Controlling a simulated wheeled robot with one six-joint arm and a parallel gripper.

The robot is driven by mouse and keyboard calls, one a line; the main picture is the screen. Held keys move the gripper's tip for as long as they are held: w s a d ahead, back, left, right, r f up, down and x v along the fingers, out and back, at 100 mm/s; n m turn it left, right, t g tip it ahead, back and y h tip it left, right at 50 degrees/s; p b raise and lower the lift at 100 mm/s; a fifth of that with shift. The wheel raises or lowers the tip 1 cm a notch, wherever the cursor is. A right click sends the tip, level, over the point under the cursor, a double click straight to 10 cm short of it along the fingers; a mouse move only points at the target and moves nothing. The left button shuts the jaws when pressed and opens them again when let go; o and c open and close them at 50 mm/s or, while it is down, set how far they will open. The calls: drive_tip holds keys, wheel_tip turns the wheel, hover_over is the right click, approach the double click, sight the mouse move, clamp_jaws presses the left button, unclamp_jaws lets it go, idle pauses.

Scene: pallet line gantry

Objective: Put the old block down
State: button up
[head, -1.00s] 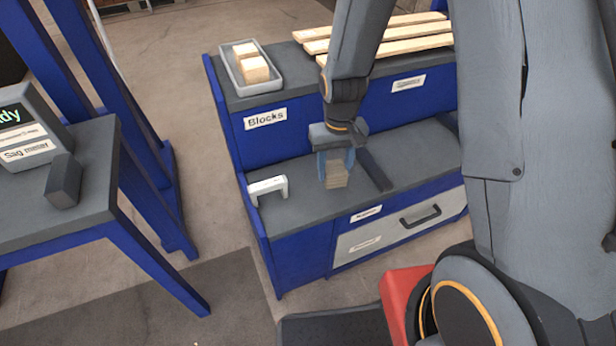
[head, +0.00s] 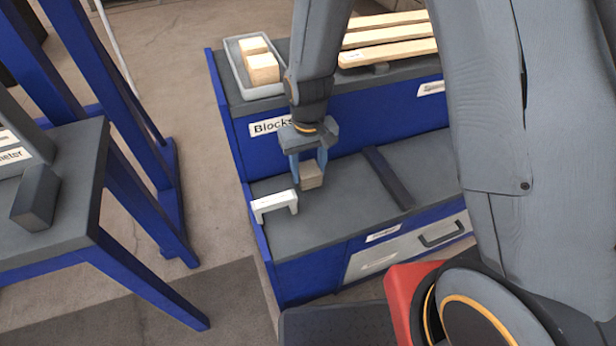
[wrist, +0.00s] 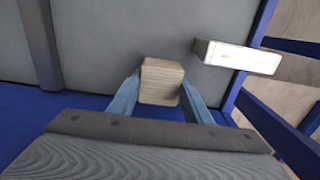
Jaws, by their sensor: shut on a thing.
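The old block (head: 312,175) is a greyish-brown wooden block held between the blue fingers of my gripper (head: 309,168). In the wrist view the block (wrist: 161,82) sits between both fingertips (wrist: 160,92), with its grained face showing. My gripper is shut on it over the left part of the grey lower shelf (head: 340,215), just right of and behind a white bracket-shaped piece (head: 274,205). I cannot tell whether the block touches the shelf.
A dark divider bar (head: 387,178) lies across the shelf to the right. The grey tray (head: 236,72) with pale blocks (head: 262,68) and several wooden slats (head: 390,38) are on the upper level. A grey table (head: 75,165) stands left. The shelf front is clear.

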sight(308, 177)
drive_tip(key=shift+f, duration=1.45)
drive_tip(key=shift+f, duration=0.15)
drive_tip(key=o, duration=1.2)
drive_tip(key=shift+c, duration=0.2)
wheel_tip(308, 177, up, 12)
drive_tip(key=shift+r+p, duration=0.2)
drive_tip(key=shift+p, duration=0.2)
drive_tip(key=s+d+r+m, duration=0.2)
drive_tip(key=s+d+r, duration=0.4)
drive_tip(key=d, duration=0.3)
drive_tip(key=s+d+r+m, duration=0.2)
drive_tip(key=s+d+r, duration=0.4)
drive_tip(key=s+d, duration=0.2)
drive_tip(key=shift+s+d+m, duration=0.2)
drive_tip(key=shift+d+m, duration=0.1)
drive_tip(key=shift+d, duration=0.05)
